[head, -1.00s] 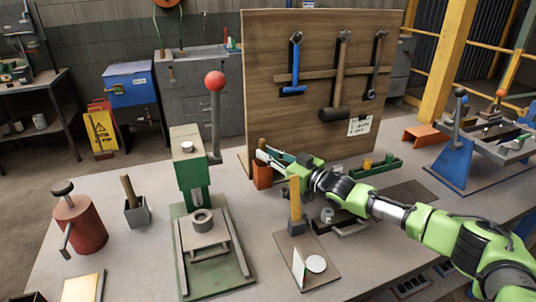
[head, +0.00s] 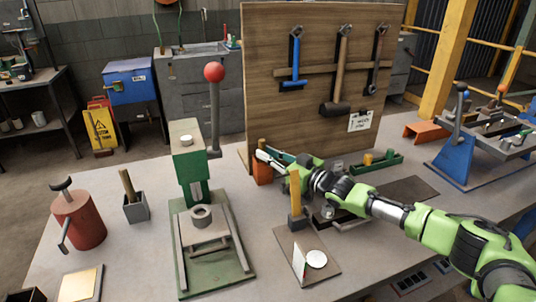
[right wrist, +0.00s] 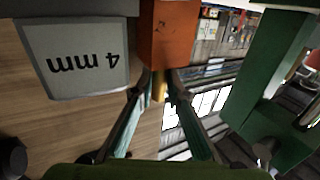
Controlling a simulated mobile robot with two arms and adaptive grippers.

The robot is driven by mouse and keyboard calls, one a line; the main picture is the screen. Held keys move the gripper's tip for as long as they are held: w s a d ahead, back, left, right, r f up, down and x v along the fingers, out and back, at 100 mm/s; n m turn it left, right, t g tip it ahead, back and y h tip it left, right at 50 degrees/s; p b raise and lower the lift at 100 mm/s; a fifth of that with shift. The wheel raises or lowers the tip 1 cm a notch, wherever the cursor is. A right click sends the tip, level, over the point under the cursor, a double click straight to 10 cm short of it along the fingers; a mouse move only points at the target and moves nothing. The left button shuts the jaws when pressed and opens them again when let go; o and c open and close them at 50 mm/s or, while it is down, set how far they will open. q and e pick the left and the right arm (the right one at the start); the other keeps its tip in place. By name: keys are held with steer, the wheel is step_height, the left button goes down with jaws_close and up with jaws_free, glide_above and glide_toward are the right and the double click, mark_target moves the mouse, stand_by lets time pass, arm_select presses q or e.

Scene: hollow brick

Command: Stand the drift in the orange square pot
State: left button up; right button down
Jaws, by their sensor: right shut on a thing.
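The orange square pot (head: 262,175) stands on the bench in front of the wooden tool board. My right gripper (head: 263,155) is at its top, shut on the drift (head: 261,143), whose brown top end shows upright above the pot. In the right wrist view, turned upside down, the fingers (right wrist: 160,74) meet by the rim of the orange pot (right wrist: 168,35), with a yellowish part of the drift (right wrist: 158,88) between them. The drift's lower end is hidden, so I cannot tell how deep it sits. My left gripper is not in view.
A green press (head: 210,245) stands left of the pot. A yellow-handled tool (head: 295,195) stands just right, beneath my arm. A grey pot (head: 136,208) with a stick and a red can (head: 80,222) are further left. The tool board (head: 310,80) rises close behind.

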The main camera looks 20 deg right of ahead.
steer(key=c, duration=1.9)
jaws_free()
steer(key=shift+r, duration=0.1)
step_height(320, 180, up, 10)
